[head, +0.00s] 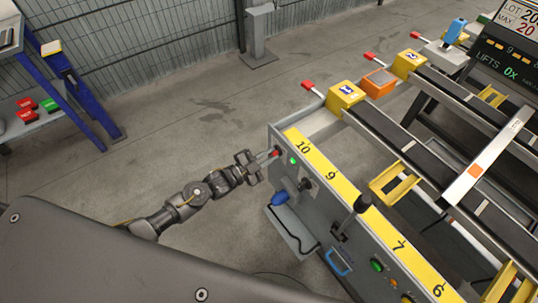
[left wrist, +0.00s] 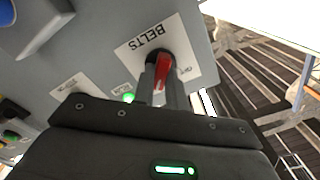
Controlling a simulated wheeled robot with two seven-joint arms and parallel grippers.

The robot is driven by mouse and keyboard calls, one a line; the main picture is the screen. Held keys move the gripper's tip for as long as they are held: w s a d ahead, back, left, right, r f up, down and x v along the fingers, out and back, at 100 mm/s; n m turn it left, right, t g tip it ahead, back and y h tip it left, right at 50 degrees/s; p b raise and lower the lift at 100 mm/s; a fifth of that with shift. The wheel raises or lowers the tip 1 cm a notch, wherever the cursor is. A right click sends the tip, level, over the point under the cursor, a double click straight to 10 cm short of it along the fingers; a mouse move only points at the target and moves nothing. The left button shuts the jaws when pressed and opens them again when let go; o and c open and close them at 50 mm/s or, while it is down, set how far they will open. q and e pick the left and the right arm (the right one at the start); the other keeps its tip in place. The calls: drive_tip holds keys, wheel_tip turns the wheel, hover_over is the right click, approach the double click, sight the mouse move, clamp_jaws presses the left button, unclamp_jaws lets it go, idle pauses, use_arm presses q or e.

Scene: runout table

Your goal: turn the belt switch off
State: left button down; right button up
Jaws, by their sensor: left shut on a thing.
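The belt switch (left wrist: 163,66) is a red handle on a white plate lettered BELTS, on a grey panel. It appears upside down in the left wrist view. In the head view its red part (head: 275,152) shows at the left end of the runout table's side panel. My left gripper (head: 264,160) reaches it from the left. In the left wrist view the fingers of this gripper (left wrist: 165,76) are on both sides of the handle, shut on it. They hide part of the handle and its base. A green lamp (left wrist: 128,97) beside the switch is lit. My right gripper is not in view.
The grey panel (head: 315,225) also carries a blue knob (head: 280,197), a black-knobbed lever (head: 362,203) and a blue handle (head: 338,262). A yellow numbered strip (head: 345,185) runs along its top. A blue-framed bench (head: 85,115) stands at the left. The floor between is clear.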

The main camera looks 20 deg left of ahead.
use_arm(q)
drive_tip(key=shift+r+n+p, duration=0.1)
drive_tip(key=shift+n+p, duration=0.25)
drive_tip(key=shift+n, duration=0.85)
drive_tip(key=n, duration=0.2)
drive_tip(key=shift+n+p, duration=0.3)
drive_tip(key=shift+p, duration=0.1)
drive_tip(key=shift+w+a+n+p, duration=0.1)
drive_tip(key=shift+n+p, duration=0.85)
drive_tip(key=shift+n, duration=2.1)
drive_tip(key=shift+w+a+n+p, duration=0.1)
drive_tip(key=shift+n+p, duration=0.85)
drive_tip(key=shift+n, duration=2.1)
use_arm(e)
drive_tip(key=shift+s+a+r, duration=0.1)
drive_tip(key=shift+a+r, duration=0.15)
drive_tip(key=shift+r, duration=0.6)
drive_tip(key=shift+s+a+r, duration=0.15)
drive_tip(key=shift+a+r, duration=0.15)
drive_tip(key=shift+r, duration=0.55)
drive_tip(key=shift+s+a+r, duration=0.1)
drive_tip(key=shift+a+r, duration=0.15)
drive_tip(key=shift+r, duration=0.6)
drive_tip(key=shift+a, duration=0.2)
use_arm(q)
drive_tip(key=c, duration=1.4)
unclamp_jaws()
drive_tip(key=shift+c, duration=0.2)
